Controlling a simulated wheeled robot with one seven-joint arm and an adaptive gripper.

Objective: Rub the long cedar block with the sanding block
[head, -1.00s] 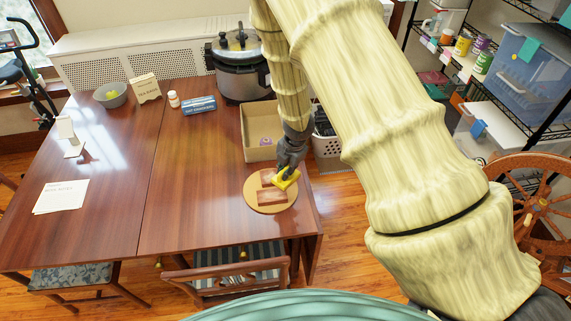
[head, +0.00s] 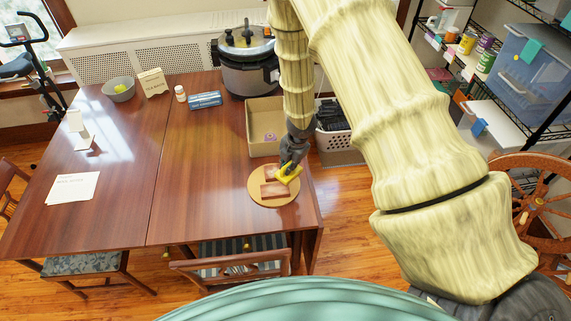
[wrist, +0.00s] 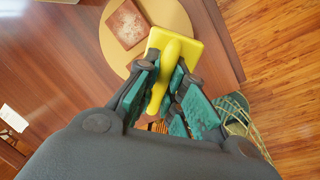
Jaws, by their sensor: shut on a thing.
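My gripper (head: 289,163) is shut on the yellow sanding block (head: 291,175); the wrist view shows its fingers around the handle of the sanding block (wrist: 190,45). The sanding block is over the right part of a round tan board (head: 258,197) on the table. Two reddish-brown blocks lie on the board. The front one (head: 273,190) is fully visible and looks longer; the back one (head: 271,172) is partly covered by the sanding block. The wrist view shows one brown block (wrist: 127,24) beside the sanding block. Whether the sanding block touches a brown block I cannot tell.
The wooden table (head: 195,150) is mostly clear left of the board. Behind the board stands an open cardboard box (head: 262,112), with a pressure cooker (head: 247,75) farther back. A chair (head: 230,270) stands at the front edge. A white basket (head: 340,143) is at the right.

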